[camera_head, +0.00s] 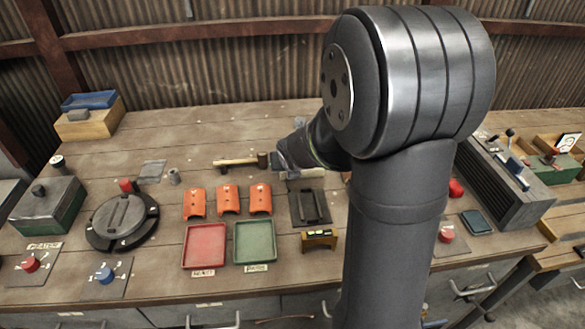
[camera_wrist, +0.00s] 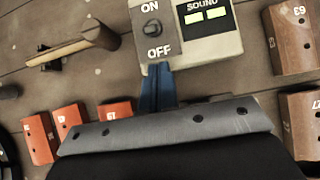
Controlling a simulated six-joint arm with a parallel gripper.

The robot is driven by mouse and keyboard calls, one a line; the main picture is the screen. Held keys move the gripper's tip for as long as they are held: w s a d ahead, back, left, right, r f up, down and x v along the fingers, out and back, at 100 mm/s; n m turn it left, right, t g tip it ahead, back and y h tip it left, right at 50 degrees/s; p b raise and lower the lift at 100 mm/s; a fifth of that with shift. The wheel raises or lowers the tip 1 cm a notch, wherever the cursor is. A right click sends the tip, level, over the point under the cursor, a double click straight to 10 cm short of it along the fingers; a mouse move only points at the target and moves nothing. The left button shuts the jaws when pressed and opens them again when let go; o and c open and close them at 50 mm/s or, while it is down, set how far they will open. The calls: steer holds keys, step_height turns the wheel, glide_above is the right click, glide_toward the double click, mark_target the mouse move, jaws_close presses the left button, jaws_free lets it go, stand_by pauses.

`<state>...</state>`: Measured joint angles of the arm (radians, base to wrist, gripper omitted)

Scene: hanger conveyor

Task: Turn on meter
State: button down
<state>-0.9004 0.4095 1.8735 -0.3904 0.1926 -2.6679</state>
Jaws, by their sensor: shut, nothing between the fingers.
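The meter (camera_wrist: 215,47) is a pale box at the top of the wrist view, marked SOUND, with two lit yellow-green windows. On its left is a grey switch plate (camera_wrist: 168,48) marked ON above and OFF below. A small dark knob (camera_wrist: 152,28) sits between the words; I cannot tell which way it is set. My gripper (camera_wrist: 157,72) has its blue fingers shut and empty, with the tips just below the word OFF. Whether they touch the plate is unclear. In the head view my gripper (camera_head: 281,160) is over the workbench, and my arm hides part of the area.
A hammer (camera_head: 238,162) lies left of my gripper. Several orange blocks (camera_head: 228,198) stand in front, behind a red tray (camera_head: 205,246) and a green tray (camera_head: 255,242). Brown numbered blocks (camera_wrist: 293,38) are right of the meter.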

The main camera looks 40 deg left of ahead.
steer(key=shift+w+a+r, duration=0.55)
steer(key=shift+w+a, duration=0.25)
steer(key=shift+w+a+r, duration=0.25)
steer(key=shift+r, duration=0.05)
stand_by(0.3)
steer(key=shift+w+a+r, duration=0.5)
steer(key=shift+w+a, duration=0.05)
steer(key=shift+r, duration=0.15)
steer(key=shift+r, duration=0.7)
